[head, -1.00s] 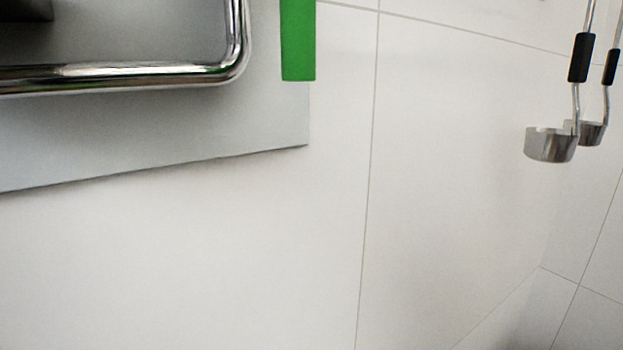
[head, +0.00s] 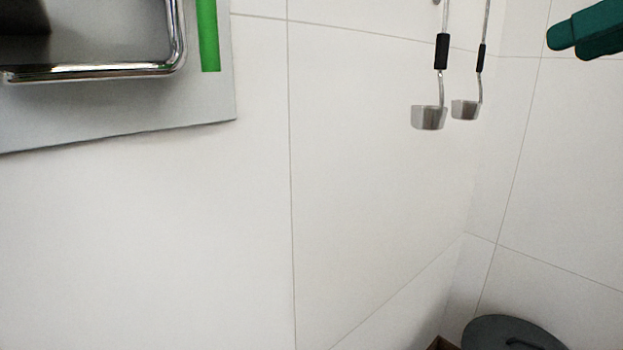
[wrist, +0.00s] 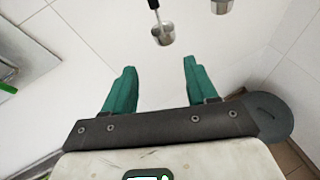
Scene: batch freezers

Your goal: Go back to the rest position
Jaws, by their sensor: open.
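My gripper (wrist: 160,80) shows in the wrist view with its two green fingers apart and nothing between them. In the head view only the green fingers (head: 588,32) show, at the upper right edge, in front of the white tiled wall. The rest of the arm is out of that view.
Two steel ladles (head: 429,117) (head: 464,109) with black grips hang by the wall. A grey panel (head: 120,118) with a chrome bar (head: 100,72) and a green strip (head: 208,35) is at upper left. A dark grey round lid (head: 512,335) stands low at right.

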